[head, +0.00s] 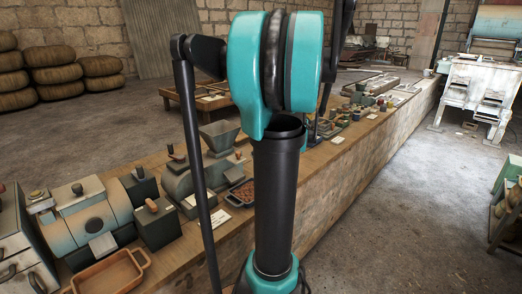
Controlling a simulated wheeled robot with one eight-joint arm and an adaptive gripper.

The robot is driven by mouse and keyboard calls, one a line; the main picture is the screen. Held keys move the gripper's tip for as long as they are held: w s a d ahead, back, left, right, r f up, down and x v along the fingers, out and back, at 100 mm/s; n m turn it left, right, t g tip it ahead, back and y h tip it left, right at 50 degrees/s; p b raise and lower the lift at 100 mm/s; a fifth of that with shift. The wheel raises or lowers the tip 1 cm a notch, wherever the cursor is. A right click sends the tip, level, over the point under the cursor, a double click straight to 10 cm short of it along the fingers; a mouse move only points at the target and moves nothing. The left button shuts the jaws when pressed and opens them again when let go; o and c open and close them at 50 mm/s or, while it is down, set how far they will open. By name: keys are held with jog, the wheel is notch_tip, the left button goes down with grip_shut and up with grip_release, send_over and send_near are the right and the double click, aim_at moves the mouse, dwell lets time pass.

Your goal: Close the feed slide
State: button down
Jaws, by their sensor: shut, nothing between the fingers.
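My teal and black arm fills the middle of the view and covers part of the bench. My gripper cannot be made out. On the bench to the left of my arm stands a grey-green machine (178,186) with a funnel-shaped hopper (219,135) on top. A dark green box (155,226) with an orange-brown knob (151,206) stands left of it. A rounded teal and tan machine (92,212) with a dark round opening stands further left. I cannot tell which part is the feed slide or how far open it is.
The long wooden bench (342,160) runs from front left to back right. It carries a tan tray (112,272), a tray of reddish pieces (243,192) and several small parts further back. A white machine (480,85) stands at right. Open concrete floor (400,220) lies right of the bench.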

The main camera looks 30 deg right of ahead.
aim_at(239, 152)
jog(key=shift+w+a+f, duration=0.4)
jog(key=shift+w, duration=0.6)
jog(key=shift+w+a+f, duration=0.35)
jog(key=shift+w+f, duration=0.1)
jog(key=shift+w, duration=0.6)
jog(key=shift+w+a+f, duration=0.4)
jog(key=shift+w, duration=0.6)
jog(key=shift+w+a+r, duration=0.1)
jog(key=shift+w+a, duration=0.1)
jog(key=shift+w, duration=0.4)
jog(key=shift+w+a+f, duration=0.1)
jog(key=shift+w+a, duration=0.15)
jog(key=shift+w, duration=0.4)
jog(key=shift+w+a+r, duration=0.1)
jog(key=shift+w+a, duration=0.1)
jog(key=shift+w, duration=0.4)
